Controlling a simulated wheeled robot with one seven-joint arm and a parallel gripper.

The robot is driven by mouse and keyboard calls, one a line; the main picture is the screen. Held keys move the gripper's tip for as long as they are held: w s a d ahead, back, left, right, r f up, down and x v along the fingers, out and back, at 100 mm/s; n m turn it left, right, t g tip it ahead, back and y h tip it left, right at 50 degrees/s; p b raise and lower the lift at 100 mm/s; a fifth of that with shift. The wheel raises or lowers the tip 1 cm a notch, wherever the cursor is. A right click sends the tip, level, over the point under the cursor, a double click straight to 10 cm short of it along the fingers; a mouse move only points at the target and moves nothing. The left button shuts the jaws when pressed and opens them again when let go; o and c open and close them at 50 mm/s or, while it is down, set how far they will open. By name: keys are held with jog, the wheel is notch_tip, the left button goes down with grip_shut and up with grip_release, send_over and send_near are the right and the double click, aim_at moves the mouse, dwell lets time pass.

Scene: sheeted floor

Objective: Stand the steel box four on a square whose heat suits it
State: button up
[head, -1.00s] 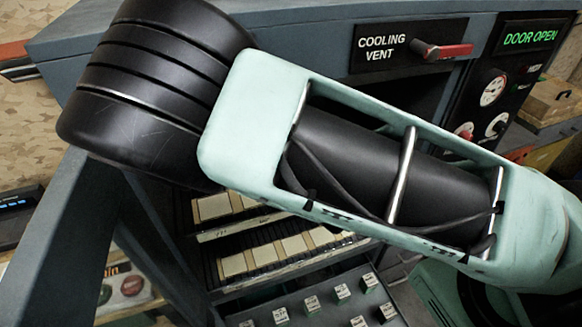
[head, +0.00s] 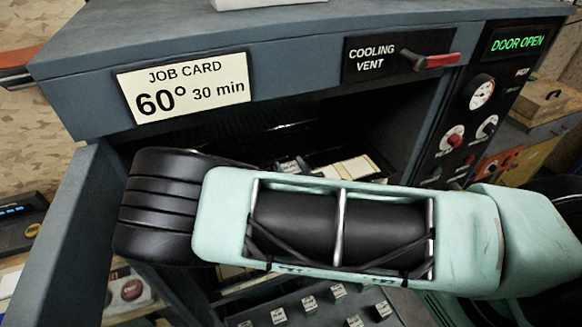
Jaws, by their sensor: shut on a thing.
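My arm crosses the middle of the head view and hides most of the oven opening. My gripper cannot be made out behind it. Cream squares (head: 347,171) lie on a shelf inside the dark oven, partly hidden by my arm. A small grey thing (head: 290,165) shows beside them, too unclear to name. Several small boxes with pale labelled tops (head: 308,303) stand on a dark tray below. Their labels are too small to read, so I cannot tell which is the steel box four.
The oven carries a job card (head: 190,88) reading 60° 30 min, a cooling vent with a red lever (head: 436,61), and a DOOR OPEN display (head: 517,44). Its open door (head: 60,240) stands at the left. Dials (head: 481,93) are at the right.

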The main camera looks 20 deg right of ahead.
jog(key=shift+f, duration=0.2)
jog(key=o, duration=1.2)
jog(key=shift+c, duration=0.2)
jog(key=shift+r, duration=0.2)
